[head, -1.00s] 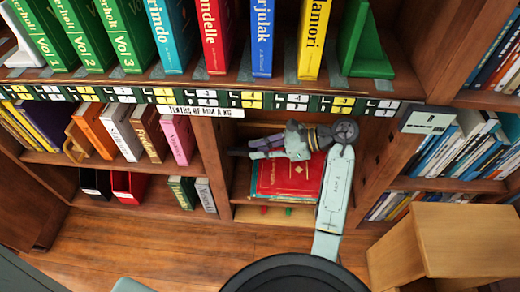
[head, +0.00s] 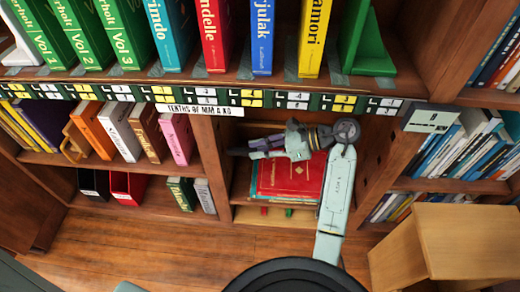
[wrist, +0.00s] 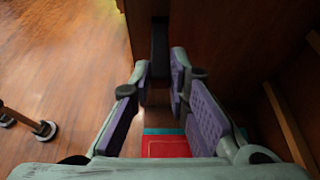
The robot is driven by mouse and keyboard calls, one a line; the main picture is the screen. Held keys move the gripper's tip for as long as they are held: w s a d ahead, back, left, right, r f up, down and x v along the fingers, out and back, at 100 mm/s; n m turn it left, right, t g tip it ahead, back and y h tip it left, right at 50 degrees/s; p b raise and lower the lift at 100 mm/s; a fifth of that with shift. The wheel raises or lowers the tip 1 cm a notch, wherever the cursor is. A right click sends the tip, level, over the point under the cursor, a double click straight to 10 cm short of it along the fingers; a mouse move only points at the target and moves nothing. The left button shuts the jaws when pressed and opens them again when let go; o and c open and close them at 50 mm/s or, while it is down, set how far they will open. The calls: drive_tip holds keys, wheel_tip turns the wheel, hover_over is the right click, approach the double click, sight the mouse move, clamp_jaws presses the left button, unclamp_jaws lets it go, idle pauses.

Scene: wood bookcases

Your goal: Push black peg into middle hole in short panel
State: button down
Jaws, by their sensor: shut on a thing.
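My gripper (head: 256,150) reaches into the lower middle compartment, pointing left. In the wrist view its purple-padded fingers (wrist: 159,88) are closed in around the black peg (wrist: 160,50), a dark bar running ahead of the fingertips. In the head view the peg is a dark end (head: 238,151) beside the compartment's left upright, a short wooden panel (head: 212,160). The panel's wood also shows in the wrist view (wrist: 139,35). I cannot make out the middle hole, nor whether the peg's far end touches the panel or is in a hole.
Red books (head: 290,178) lie below my gripper in the compartment. The labelled shelf edge (head: 290,99) runs above it. The right upright (head: 383,155) stands close to my arm. A wooden step (head: 440,240) is at lower right. The floor (head: 150,240) in front is clear.

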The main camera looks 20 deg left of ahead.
sight(240, 149)
drive_tip(key=shift+s+a+b, duration=0.25)
drive_tip(key=shift+a+b, duration=0.1)
drive_tip(key=shift+a, duration=0.45)
drive_tip(key=shift+s+a+b, duration=0.2)
drive_tip(key=shift+a+b, duration=0.1)
drive_tip(key=shift+a, duration=0.55)
drive_tip(key=shift+s+a+b, duration=0.25)
drive_tip(key=shift+a+b, duration=0.1)
drive_tip(key=shift+a, duration=0.45)
drive_tip(key=c, duration=1.5)
unclamp_jaws()
drive_tip(key=shift+o, duration=0.2)
drive_tip(key=v, duration=1.2)
drive_tip(key=shift+f, duration=0.1)
